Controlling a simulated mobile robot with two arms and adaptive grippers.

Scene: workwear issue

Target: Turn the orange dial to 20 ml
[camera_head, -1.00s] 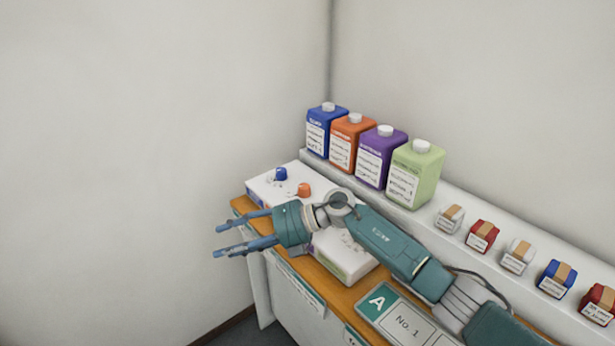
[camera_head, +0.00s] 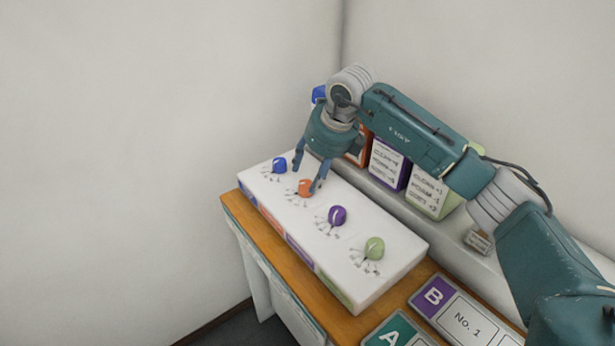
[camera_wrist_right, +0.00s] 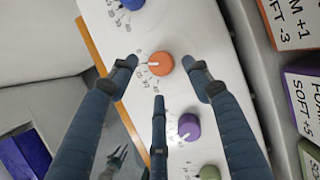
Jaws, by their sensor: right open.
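The orange dial (camera_head: 304,187) sits on the white dispenser panel (camera_head: 395,278), between the blue dial (camera_head: 280,165) and the purple dial (camera_head: 338,215). A green dial (camera_head: 374,247) is at the near end. My right gripper (camera_head: 307,182) points down at the orange dial with its fingers open. In the right wrist view the orange dial (camera_wrist_right: 161,63) lies between and just beyond the open fingertips, with no visible grip on it. A white pointer line shows on the dial, with marks around its left side; the numbers are too small to read.
Signs A (camera_head: 394,331) and B (camera_head: 462,312) lie on the wooden table (camera_head: 275,247) at the near right.

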